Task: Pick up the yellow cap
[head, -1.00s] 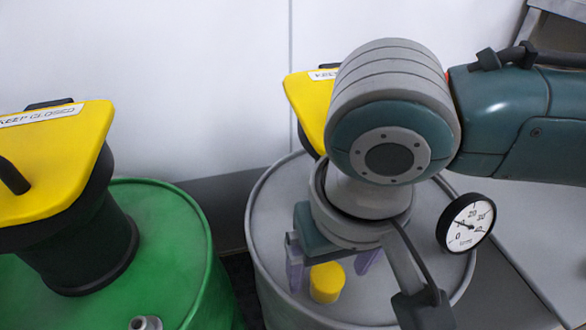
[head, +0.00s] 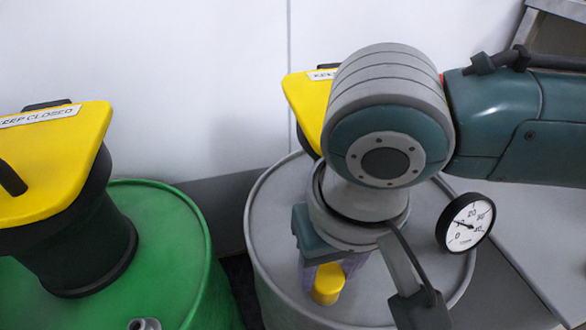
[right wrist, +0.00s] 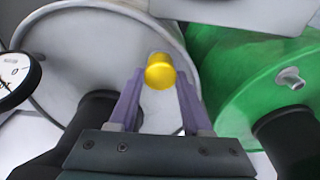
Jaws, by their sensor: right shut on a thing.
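The yellow cap (head: 327,284) is a small round cap at the front of the grey drum's top (head: 268,235). It also shows in the right wrist view (right wrist: 160,72), over the grey drum's lid near the rim. My right gripper (head: 330,272) points down with its purple fingers on either side of the cap and is shut on it. In the right wrist view, the fingers (right wrist: 160,85) reach up to the cap's sides. I cannot tell whether the cap still touches the drum. My left gripper is not in view.
A round dial gauge (head: 466,223) stands on the grey drum, right of my gripper. A yellow funnel lid (head: 305,97) is partly hidden behind my arm. A green drum (head: 170,235) with a yellow-lidded black funnel (head: 60,170) and a metal bung (head: 145,324) stands left.

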